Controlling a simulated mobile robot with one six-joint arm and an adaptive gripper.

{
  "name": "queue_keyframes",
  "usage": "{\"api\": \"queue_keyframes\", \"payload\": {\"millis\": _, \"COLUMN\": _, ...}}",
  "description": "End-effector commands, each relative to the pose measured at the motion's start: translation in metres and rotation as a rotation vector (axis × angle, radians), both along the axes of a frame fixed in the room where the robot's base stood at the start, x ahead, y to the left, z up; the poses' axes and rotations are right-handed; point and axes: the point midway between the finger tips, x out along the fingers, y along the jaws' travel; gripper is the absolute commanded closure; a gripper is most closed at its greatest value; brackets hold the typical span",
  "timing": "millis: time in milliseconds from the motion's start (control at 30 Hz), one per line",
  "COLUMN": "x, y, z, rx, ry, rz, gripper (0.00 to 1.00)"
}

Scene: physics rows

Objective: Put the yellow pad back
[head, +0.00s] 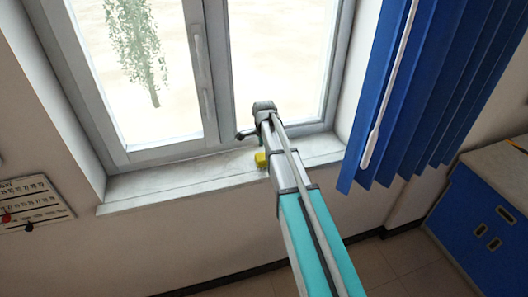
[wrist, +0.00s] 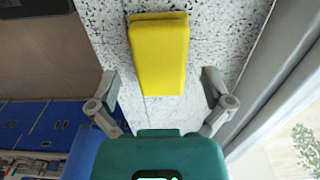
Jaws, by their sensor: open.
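The yellow pad (wrist: 158,58) lies on the speckled window sill (wrist: 225,45), between and ahead of my gripper's fingers in the wrist view. In the head view the yellow pad (head: 261,159) shows as a small patch on the sill (head: 180,178), partly hidden behind my arm. My gripper (wrist: 160,90) is open and empty, with one finger to each side of the pad's near end and apart from it. In the head view my gripper (head: 254,133) is over the sill by the window; its fingers are hard to make out.
The window frame (head: 206,90) rises behind the sill. A blue blind (head: 420,100) with a white wand (head: 385,95) hangs to the right. A blue cabinet (head: 480,225) stands at the lower right. A wall calendar (head: 30,205) hangs at the left. The sill's left part is clear.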

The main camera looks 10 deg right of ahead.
Motion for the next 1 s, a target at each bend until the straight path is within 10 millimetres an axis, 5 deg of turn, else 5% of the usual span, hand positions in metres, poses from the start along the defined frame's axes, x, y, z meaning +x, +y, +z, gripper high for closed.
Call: {"api": "queue_keyframes", "payload": {"millis": 1000, "x": 0.0, "y": 0.0, "z": 0.084, "rx": 0.0, "ry": 0.0, "rz": 0.0, "gripper": 0.0}}
